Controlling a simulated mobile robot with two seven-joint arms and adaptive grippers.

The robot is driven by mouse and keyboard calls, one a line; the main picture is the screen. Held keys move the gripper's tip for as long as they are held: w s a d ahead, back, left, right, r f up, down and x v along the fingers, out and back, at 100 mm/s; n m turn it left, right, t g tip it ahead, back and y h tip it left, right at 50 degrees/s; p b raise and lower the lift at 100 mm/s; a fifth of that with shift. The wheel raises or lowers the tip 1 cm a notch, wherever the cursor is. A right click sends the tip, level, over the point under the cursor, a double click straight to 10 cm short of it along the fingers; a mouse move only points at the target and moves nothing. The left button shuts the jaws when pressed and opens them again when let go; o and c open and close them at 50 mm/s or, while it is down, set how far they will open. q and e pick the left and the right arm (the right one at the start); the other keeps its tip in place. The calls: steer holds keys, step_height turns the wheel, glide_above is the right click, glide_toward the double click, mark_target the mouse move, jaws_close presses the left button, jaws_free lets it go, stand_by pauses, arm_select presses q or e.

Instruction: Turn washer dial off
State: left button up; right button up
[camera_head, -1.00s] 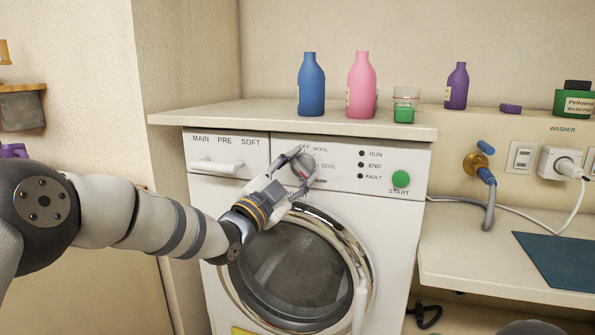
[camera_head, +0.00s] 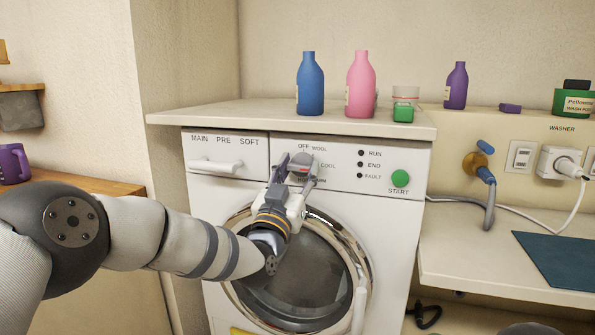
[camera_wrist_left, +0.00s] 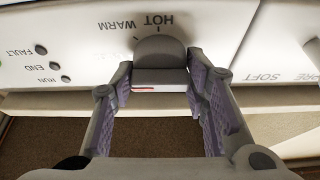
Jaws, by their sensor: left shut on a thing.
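The washer dial (camera_head: 301,167) is a grey knob on the white front panel of the washer (camera_head: 345,165), right of the drawer. In the head view, OFF and WOOL are printed above it and COOL to its right; the lettering below is partly hidden by my gripper. My left gripper (camera_head: 298,173) reaches up from below and is shut on the dial, one finger on each side. In the left wrist view, the dial (camera_wrist_left: 160,55) sits between the fingers of the left gripper (camera_wrist_left: 160,82), its red-and-white mark facing the gripper. HOT and WARM appear upside down there.
The round glass door (camera_head: 295,275) is just below the dial, behind my wrist. The green START button (camera_head: 400,178) and indicator lamps are to the right.

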arm_select(q)
steer(key=n+y, duration=0.2)
steer(key=n, duration=0.1)
steer(key=n+y, duration=0.2)
steer(key=n, duration=0.1)
steer(key=shift+d+n+t, duration=0.1)
steer(key=shift+n+t, duration=0.2)
steer(key=shift+n, duration=0.1)
steer(key=n+y, duration=0.1)
steer(key=n, duration=0.2)
steer(key=n+y, duration=0.1)
steer(key=n, duration=0.2)
steer(key=shift+r+g+y+p, duration=0.1)
steer(key=shift+g+y+p, duration=0.2)
steer(key=shift+g+p, duration=0.1)
steer(key=n+y, duration=0.1)
steer(key=n, duration=0.1)
steer(key=n+g, duration=0.1)
steer(key=n, duration=0.2)
steer(key=shift+s+d+r+y, duration=0.1)
steer(key=shift+y, duration=0.3)
steer(key=shift+n+g+p, duration=0.6)
steer(key=shift+n+g, duration=0.5)
steer(key=shift+n, duration=1.4)
arm_select(e)
steer(key=shift+w+r+t, duration=0.4)
steer(key=shift+w+r, duration=0.65)
steer(key=shift+r, duration=0.1)
